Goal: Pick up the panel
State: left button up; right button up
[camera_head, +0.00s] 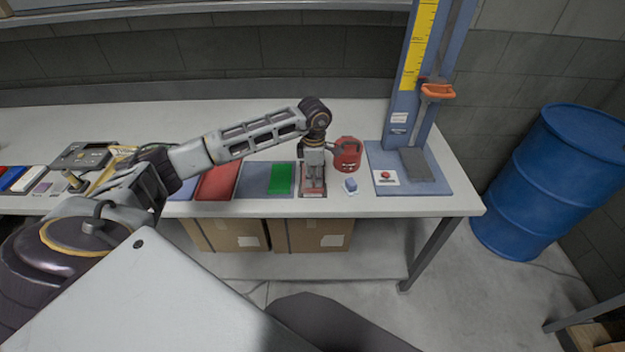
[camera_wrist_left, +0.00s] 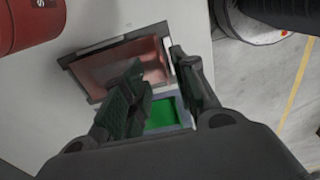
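A flat reddish-brown panel (camera_wrist_left: 118,66) lies in a dark-edged holder on the bench, in the upper middle of the left wrist view; I take it as the panel. In the head view only parts of this panel (camera_head: 313,194) show, under and around my left gripper (camera_head: 314,184). The gripper points down over it. In the left wrist view the fingers of my left gripper (camera_wrist_left: 165,90) stand apart, with nothing held between them. One finger overlaps the panel in that view; I cannot tell if they touch. My right gripper is not in view.
A green block (camera_head: 281,179) lies in a blue-grey tray left of the panel, with a red tray (camera_head: 217,182) beyond. A red canister (camera_head: 347,154), a small blue block (camera_head: 351,186) and a blue stand (camera_head: 436,186) are to the right. A blue drum (camera_head: 545,185) stands beside the bench.

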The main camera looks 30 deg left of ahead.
pick_arm(q)
jog(key=f, duration=0.2)
jog(key=f+p, duration=0.1)
jog(key=shift+s+a+f, duration=0.1)
jog(key=shift+s, duration=0.15)
jog(key=shift+f, duration=0.75)
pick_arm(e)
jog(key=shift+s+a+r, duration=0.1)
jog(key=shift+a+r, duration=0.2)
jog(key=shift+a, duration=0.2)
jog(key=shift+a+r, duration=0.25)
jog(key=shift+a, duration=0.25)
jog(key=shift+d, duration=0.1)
pick_arm(q)
grip_shut()
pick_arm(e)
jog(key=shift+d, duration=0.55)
